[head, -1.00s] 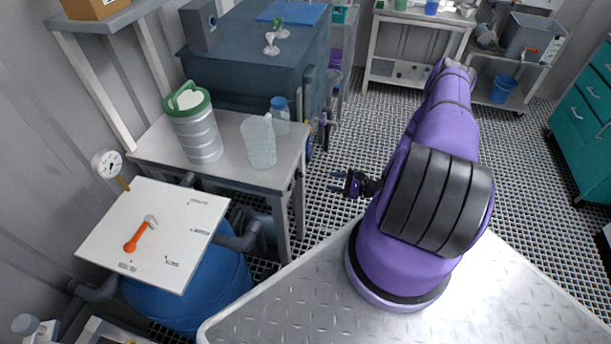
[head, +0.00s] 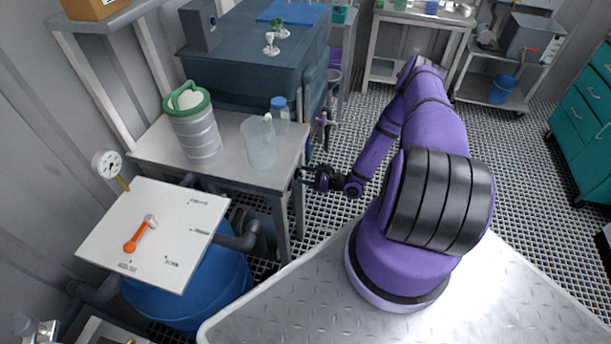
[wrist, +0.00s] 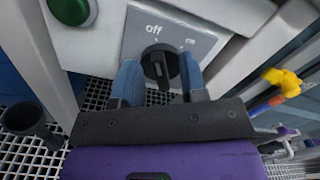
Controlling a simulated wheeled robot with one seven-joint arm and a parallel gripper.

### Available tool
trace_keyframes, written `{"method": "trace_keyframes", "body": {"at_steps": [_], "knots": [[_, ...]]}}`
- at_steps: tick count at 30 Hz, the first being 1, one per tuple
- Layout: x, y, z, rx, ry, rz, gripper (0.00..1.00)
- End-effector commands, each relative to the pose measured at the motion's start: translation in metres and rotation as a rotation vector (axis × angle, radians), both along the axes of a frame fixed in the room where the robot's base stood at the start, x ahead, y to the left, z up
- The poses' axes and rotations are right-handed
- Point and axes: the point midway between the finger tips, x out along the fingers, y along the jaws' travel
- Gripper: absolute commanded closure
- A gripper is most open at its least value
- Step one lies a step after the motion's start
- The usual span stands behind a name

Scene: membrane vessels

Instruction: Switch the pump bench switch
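In the wrist view the pump bench switch is a black rotary knob (wrist: 159,62) on a grey plate (wrist: 205,42) marked "off" at the top and "on" at the upper right. The knob's ridge appears to point up towards "off". My gripper (wrist: 161,72) has its two blue fingers apart, one on each side of the knob. I cannot tell whether either finger touches it. In the head view my gripper (head: 301,175) is at the right end of the bench (head: 230,172), by its front leg. The switch is hidden there.
A green round button (wrist: 70,8) is left of the switch plate. A yellow-handled valve (wrist: 283,80) is at the right. A clear jug (head: 259,145) and a green-lidded canister (head: 195,130) stand on the bench. A white panel with an orange lever (head: 134,243) is at the left.

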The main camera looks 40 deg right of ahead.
Motion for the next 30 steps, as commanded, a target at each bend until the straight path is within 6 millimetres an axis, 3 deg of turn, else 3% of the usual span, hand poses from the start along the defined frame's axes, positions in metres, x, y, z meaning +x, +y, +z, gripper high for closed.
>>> {"method": "trace_keyframes", "body": {"at_steps": [4,9,20,30], "knots": [[-0.0002,-0.0001,0.0,0.0,0.0,0.0,0.63],[-0.0003,-0.0002,0.0,0.0,0.0,0.0,1.0],[-0.0002,-0.0009,0.0002,0.026,0.019,-0.001,1.0],[0.0006,-0.0029,0.0007,0.192,0.15,-0.002,1.0]]}}
